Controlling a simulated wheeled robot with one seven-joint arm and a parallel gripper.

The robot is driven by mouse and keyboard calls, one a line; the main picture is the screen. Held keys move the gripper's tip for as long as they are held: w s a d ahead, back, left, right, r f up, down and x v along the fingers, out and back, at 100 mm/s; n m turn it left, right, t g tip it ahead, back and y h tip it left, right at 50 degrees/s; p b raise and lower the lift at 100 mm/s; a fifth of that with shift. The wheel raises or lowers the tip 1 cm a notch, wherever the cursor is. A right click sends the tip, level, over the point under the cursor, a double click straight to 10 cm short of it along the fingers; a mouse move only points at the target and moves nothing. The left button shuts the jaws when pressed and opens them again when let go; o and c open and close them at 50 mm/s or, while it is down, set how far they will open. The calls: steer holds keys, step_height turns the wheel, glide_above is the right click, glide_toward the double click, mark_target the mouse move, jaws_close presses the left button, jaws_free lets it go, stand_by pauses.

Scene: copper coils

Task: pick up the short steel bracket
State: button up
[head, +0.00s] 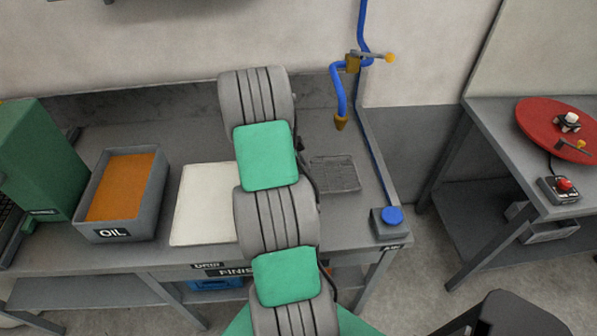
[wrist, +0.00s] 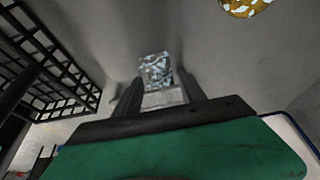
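In the wrist view a small shiny steel piece (wrist: 155,70), which looks like the bracket, sits at the fingertips of my gripper (wrist: 160,84). It has a bright mottled upper face and a paler lower part between the two dark fingers. One finger is on each side of it and little gap shows. I cannot tell whether the fingers press on it or whether it rests on the grey surface. In the head view my own arm hides the gripper and the bracket.
A brass nozzle (head: 341,121) hangs from a blue hose above the bench. A white mat (head: 203,205) and an oil tray (head: 157,212) lie left. A blue button (head: 392,215) is at the right corner.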

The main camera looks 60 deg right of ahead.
jaws_close()
steer(key=shift+r, duration=0.1)
stand_by(0.3)
